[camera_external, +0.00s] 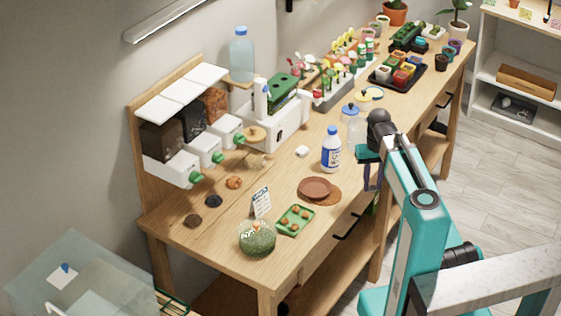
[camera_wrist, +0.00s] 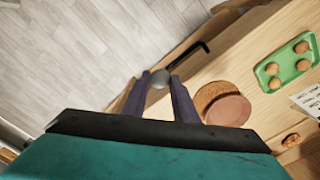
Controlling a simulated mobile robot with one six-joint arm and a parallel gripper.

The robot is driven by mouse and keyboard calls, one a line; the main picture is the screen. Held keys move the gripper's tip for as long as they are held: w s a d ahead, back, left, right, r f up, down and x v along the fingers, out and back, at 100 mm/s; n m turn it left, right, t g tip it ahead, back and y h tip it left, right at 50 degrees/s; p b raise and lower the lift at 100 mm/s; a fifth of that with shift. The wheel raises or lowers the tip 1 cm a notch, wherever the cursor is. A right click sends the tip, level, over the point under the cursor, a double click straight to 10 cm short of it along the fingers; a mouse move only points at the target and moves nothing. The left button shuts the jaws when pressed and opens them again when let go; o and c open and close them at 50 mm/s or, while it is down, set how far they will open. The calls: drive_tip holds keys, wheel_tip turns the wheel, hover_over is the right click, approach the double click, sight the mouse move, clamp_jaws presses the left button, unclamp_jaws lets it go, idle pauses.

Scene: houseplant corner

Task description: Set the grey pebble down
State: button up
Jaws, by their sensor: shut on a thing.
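The grey pebble (camera_wrist: 159,77) shows in the wrist view, between the tips of my gripper (camera_wrist: 158,88), which is shut on it. In the external view my gripper (camera_external: 372,182) points down by the front edge of the wooden bench (camera_external: 238,255), right of the white bottle. The pebble cannot be made out there. In the wrist view it appears against the bench's front side and the floor. The terracotta saucer (camera_wrist: 228,109) and cork mat (camera_wrist: 207,94) lie on the bench to its right.
A white bottle with a blue label (camera_external: 331,150) stands left of my gripper.

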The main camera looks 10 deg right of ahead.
drive_tip(key=shift+m, duration=0.5)
drive_tip(key=w+a, duration=0.2)
drive_tip(key=w+a+b, duration=0.1)
drive_tip(key=w+a, duration=0.4)
drive_tip(key=w, duration=0.1)
drive_tip(key=shift+a+r+b, duration=0.2)
drive_tip(key=shift+r+b, duration=0.1)
drive_tip(key=shift+r, duration=0.05)
drive_tip(key=shift+n, duration=0.7)
drive_tip(key=a, duration=0.3)
drive_tip(key=a+b, duration=0.1)
drive_tip(key=a, duration=0.2)
drive_tip(key=w+a, duration=0.1)
drive_tip(key=a, duration=0.1)
drive_tip(key=shift+a+f+b, duration=0.2)
drive_tip(key=shift+a+b, duration=0.1)
drive_tip(key=shift+a, duration=0.1)
drive_tip(key=shift+s+a, duration=0.2)
drive_tip(key=shift+a, duration=0.4)
drive_tip(key=shift+w, duration=0.1)
drive_tip(key=shift+w+a+f+p, duration=0.25)
drive_tip(key=shift+w+a+p, duration=0.4)
drive_tip(key=shift+w, duration=1.75)
drive_tip(key=shift+w+a+f+p, duration=0.4)
drive_tip(key=shift+w+a, duration=0.4)
drive_tip(key=shift+w, duration=1.6)
drive_tip(key=shift+w+a+f+p, duration=0.15)
drive_tip(key=shift+w+a+p, duration=0.55)
drive_tip(key=shift+w, duration=1.7)
